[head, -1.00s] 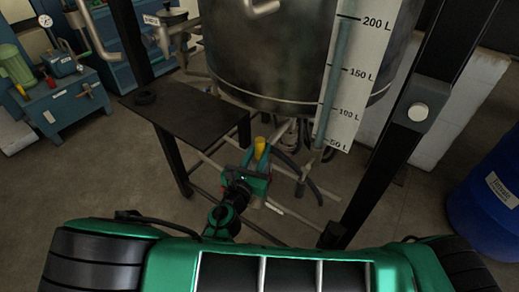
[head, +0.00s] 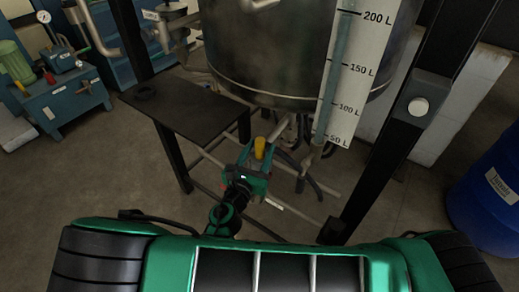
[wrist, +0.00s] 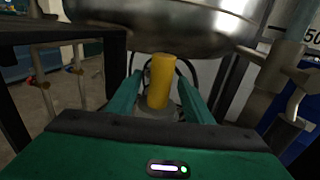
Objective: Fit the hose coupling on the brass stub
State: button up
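My gripper (head: 255,178) reaches low under the steel tank, its green fingers pointing away from me. A yellow upright cylinder (wrist: 160,80) stands between the two fingers in the wrist view; it also shows in the head view (head: 259,147). A grey rounded part (wrist: 164,112) lies below it, between the fingers. Whether the fingers touch either part is not clear. A dark hose (head: 291,163) curves away to the right of the yellow cylinder. I cannot tell whether the yellow cylinder belongs to the coupling or to the stub, and no separate brass stub can be made out.
The steel tank (head: 290,60) hangs just above my gripper. A dark shelf (head: 185,110) stands to the left, and a black post (head: 400,125) to the right. Pipes (head: 310,165) run low under the tank. A blue drum (head: 488,200) stands at far right.

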jog(key=v, duration=1)
jog(key=shift+s+a, duration=0.15)
jog(key=shift+s, duration=0.2)
dwell(0.3)
